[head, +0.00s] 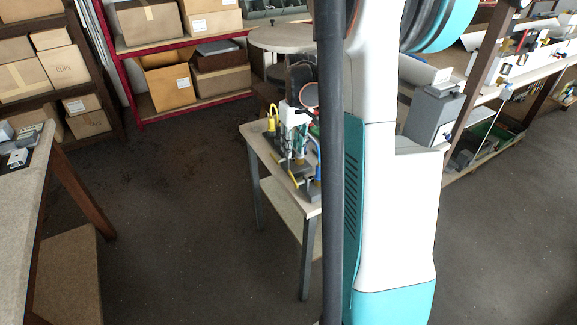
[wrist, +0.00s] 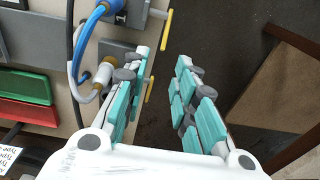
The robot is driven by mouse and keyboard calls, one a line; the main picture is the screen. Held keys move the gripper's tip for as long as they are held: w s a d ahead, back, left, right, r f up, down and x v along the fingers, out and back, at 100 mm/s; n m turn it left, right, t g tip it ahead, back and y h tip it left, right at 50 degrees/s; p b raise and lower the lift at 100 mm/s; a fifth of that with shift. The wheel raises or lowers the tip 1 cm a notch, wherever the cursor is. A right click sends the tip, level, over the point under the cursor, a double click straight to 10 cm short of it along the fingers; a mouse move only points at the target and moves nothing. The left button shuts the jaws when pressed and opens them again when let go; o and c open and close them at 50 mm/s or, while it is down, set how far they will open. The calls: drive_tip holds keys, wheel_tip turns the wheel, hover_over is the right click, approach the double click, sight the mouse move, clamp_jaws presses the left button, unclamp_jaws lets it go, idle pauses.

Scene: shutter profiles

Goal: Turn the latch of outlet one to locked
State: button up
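In the wrist view, a yellow latch lever (wrist: 166,30) sticks out beyond the fingertips, and a second yellow lever (wrist: 151,78) shows just right of the left finger. A pale hose (wrist: 86,98) ends in a fitting with a yellow band (wrist: 103,74) at the lower one. My gripper (wrist: 162,58) is open, with nothing seen held between its teal-padded fingers. The left finger overlaps the lower outlet; contact with its lever cannot be told.
A red block (wrist: 25,86) and a green block (wrist: 25,112) lie left in the wrist view. A brown wooden piece (wrist: 285,75) is at right. In the head view, a small table (head: 262,140) holds equipment partly hidden by my arm. Open floor (head: 180,220) lies left of it.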

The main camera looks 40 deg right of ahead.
sight(290, 171)
drive_tip(key=s+a+r+t+h+p, duration=0.1)
drive_tip(key=s+a+t, duration=0.15)
drive_tip(key=s, duration=0.25)
drive_tip(key=shift+t, duration=0.45)
drive_tip(key=b+x, duration=0.1)
drive_tip(key=x, duration=0.3)
drive_tip(key=b+x, duration=0.2)
drive_tip(key=x, duration=0.3)
drive_tip(key=b+x, duration=0.2)
drive_tip(key=x, duration=0.2)
drive_tip(key=shift+w+d+f, duration=0.2)
drive_tip(key=shift+w+d, duration=0.05)
drive_tip(key=shift+d, duration=0.15)
clamp_jaws()
